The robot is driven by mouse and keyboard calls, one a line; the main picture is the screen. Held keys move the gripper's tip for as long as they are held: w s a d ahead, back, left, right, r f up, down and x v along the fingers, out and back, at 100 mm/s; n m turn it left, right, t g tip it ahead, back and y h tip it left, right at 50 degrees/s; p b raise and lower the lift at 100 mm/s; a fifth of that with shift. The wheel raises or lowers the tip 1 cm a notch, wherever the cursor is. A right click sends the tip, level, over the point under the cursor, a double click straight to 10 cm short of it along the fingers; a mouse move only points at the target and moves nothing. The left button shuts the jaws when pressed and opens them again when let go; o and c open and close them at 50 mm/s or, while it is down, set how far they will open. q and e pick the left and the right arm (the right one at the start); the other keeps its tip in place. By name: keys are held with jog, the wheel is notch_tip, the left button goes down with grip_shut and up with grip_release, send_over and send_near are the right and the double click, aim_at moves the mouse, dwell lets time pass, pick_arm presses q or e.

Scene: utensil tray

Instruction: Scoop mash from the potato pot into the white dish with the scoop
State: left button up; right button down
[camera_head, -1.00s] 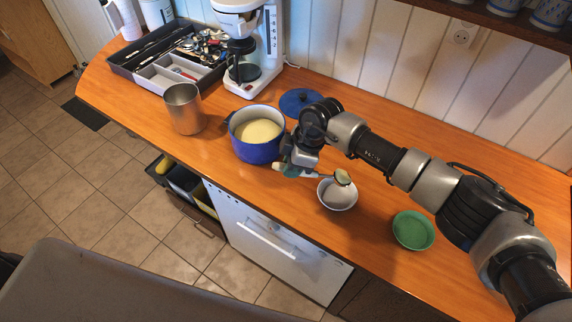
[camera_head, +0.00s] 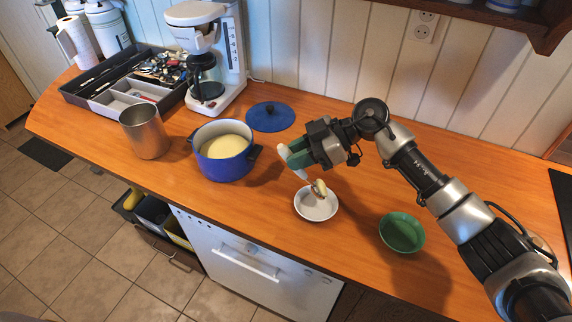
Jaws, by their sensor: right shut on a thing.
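The blue pot (camera_head: 228,168) stands on the wooden counter with pale yellow mash (camera_head: 224,147) inside. The white dish (camera_head: 317,207) stands to its right, nearer the counter's front edge. My right gripper (camera_head: 291,157) is shut on the scoop (camera_head: 308,179) by its handle, above and behind the dish. The scoop points down toward the dish, and a lump of pale mash (camera_head: 320,187) shows at its head, over the dish. I cannot tell whether the mash touches the dish. My left gripper is not in view.
A green bowl (camera_head: 402,232) stands to the right of the dish. A blue lid (camera_head: 270,117) lies behind the pot. A metal canister (camera_head: 145,131), a utensil tray (camera_head: 104,107) and a coffee maker (camera_head: 213,62) stand to the left. Bare counter lies behind the dish.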

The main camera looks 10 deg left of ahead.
jog(key=shift+w+d+r+g+y+b, duration=0.15)
jog(key=shift+w+d+r+y+b, duration=0.1)
jog(key=shift+d+y, duration=0.45)
jog(key=shift+w+d+r+g+y+b, duration=0.1)
jog(key=shift+d+r+g+y+b, duration=0.15)
jog(key=shift+d+y, duration=0.4)
jog(key=shift+w+d+r+g+y+b, duration=0.1)
jog(key=shift+w+d+r+y+b, duration=0.25)
jog(key=shift+d, duration=0.5)
jog(key=shift+s+f, duration=0.1)
jog(key=shift+f, duration=0.1)
